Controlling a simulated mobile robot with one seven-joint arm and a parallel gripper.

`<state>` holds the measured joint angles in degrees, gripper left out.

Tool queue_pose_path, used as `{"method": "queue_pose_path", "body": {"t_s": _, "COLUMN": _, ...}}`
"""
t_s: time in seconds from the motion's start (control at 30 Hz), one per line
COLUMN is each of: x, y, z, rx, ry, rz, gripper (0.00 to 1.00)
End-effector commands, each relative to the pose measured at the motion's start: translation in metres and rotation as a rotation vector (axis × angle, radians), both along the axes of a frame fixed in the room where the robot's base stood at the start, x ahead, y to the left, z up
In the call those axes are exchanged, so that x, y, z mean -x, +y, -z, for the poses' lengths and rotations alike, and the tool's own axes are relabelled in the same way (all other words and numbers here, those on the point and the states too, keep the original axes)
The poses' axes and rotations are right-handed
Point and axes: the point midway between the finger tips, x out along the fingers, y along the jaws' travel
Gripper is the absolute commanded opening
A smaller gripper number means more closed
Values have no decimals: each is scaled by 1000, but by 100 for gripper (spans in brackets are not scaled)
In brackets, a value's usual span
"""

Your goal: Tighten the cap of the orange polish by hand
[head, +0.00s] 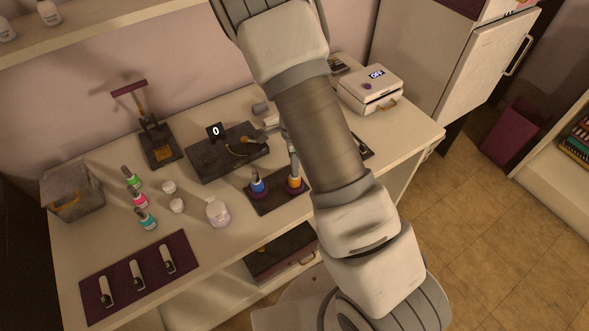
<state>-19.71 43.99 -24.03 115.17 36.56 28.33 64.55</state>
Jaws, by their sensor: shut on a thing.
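The orange polish (295,184) stands upright in a purple ring holder on a dark tray (268,205), just left of my arm. My gripper (293,161) comes down from behind my arm onto the top of this bottle and is shut on its cap. Most of the gripper is hidden by my arm, and the cap is covered, so I cannot see how far it is turned. A blue polish (258,184) stands beside it in a like holder on the same tray.
Green (131,177), pink (138,198) and teal (146,218) bottles, small white jars and a clear bottle (217,212) stand to the left. A dark device reading 0 (228,152) lies behind. A white box marked OFF (370,90) is at the back right.

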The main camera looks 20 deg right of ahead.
Motion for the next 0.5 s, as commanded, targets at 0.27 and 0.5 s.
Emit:
{"method": "queue_pose_path", "body": {"t_s": 0.27, "x": 1, "y": 0, "z": -1, "rx": 1, "ry": 2, "rz": 182, "gripper": 0}}
{"method": "queue_pose_path", "body": {"t_s": 0.5, "x": 0, "y": 0, "z": 1, "rx": 0, "ry": 1, "rz": 217, "gripper": 0}}
